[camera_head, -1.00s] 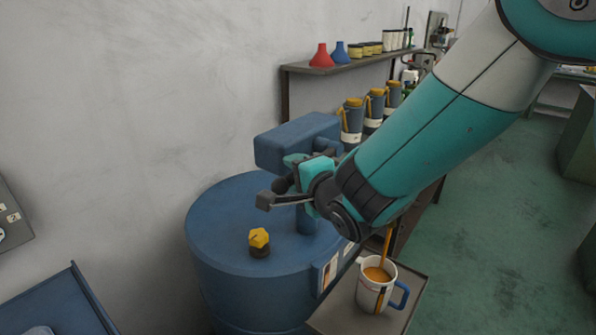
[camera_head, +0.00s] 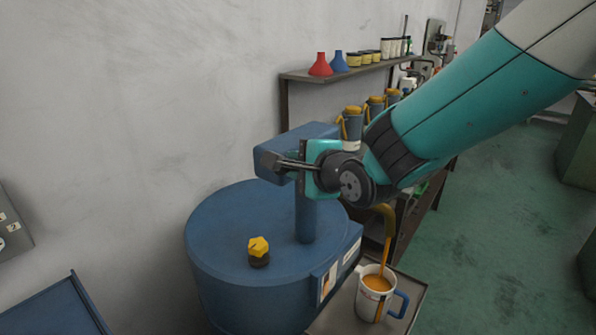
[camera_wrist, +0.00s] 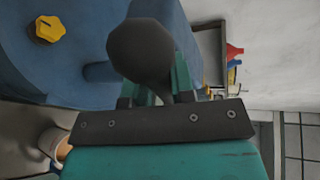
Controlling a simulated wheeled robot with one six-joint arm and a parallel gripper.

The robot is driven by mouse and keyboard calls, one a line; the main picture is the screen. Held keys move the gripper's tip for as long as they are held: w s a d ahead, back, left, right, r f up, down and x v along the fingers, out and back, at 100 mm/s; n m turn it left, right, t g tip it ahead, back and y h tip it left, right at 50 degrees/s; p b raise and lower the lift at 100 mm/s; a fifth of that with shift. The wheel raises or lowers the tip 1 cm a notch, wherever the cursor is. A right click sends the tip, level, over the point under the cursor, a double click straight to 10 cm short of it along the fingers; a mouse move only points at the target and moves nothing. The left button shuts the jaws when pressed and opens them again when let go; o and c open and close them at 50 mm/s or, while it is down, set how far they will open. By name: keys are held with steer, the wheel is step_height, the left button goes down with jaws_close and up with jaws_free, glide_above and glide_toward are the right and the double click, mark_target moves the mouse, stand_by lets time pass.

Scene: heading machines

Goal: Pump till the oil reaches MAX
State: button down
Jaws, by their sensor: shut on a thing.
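The blue pump head (camera_head: 287,147) stands on a post above the blue drum (camera_head: 222,245). My gripper (camera_head: 293,168) is shut on the pump handle, beside the pump head; the dark round knob of the pump handle (camera_wrist: 141,50) fills the space between the fingers in the wrist view. Orange oil (camera_head: 388,236) runs from the spout into a white jug (camera_head: 369,300) with a blue handle. Oil shows inside the jug. I cannot read its level against a MAX mark.
The jug stands on a grey tray (camera_head: 411,297) beside the drum. A yellow cap (camera_head: 259,246) sits on the drum top. Red (camera_head: 320,65) and blue (camera_head: 339,62) funnels and several tins stand on a wall shelf. Blue cans with orange tops (camera_head: 352,122) stand below.

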steer(key=c, duration=1)
jaws_free()
steer(key=shift+o, duration=0.2)
steer(key=b+v, duration=0.4)
steer(key=v, duration=1.3)
steer(key=shift+s+b, duration=0.2)
steer(key=shift+b, duration=0.1)
steer(key=shift+d, duration=0.15)
